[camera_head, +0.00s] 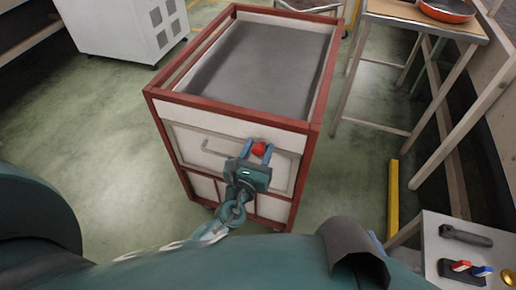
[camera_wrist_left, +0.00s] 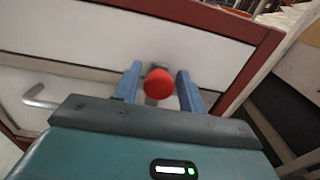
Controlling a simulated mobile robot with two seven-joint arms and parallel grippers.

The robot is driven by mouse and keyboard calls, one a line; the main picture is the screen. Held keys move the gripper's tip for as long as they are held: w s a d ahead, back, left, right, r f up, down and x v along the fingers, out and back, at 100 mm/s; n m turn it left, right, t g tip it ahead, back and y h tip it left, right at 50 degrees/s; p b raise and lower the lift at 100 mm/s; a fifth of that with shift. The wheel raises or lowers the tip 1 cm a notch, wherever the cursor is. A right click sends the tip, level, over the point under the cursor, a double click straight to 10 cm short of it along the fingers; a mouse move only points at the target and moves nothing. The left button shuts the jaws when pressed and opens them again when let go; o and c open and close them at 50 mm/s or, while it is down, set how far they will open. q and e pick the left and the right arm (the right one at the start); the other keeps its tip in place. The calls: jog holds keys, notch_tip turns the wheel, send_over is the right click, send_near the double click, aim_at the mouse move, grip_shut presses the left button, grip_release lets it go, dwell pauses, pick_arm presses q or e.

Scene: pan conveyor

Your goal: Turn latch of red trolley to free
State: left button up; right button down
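The red trolley (camera_head: 228,107) has a red frame, white panels and a grey top, and stands in the middle of the head view. Its latch has a round red knob (camera_head: 259,149) on the front panel, which also shows in the left wrist view (camera_wrist_left: 158,83). My left gripper (camera_head: 256,152) is at the front panel with its blue fingers open, one on each side of the knob. In the left wrist view (camera_wrist_left: 155,88) a gap shows between the knob and each finger. My right gripper is not in view.
A grey handle (camera_head: 210,149) is on the trolley front, left of the latch. A table (camera_head: 405,12) with an orange pan (camera_head: 447,10) stands at the back right. A panel with switches (camera_head: 465,255) is at the lower right. A yellow bar (camera_head: 393,205) is on the floor.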

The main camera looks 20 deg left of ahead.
pick_arm(q)
grip_shut()
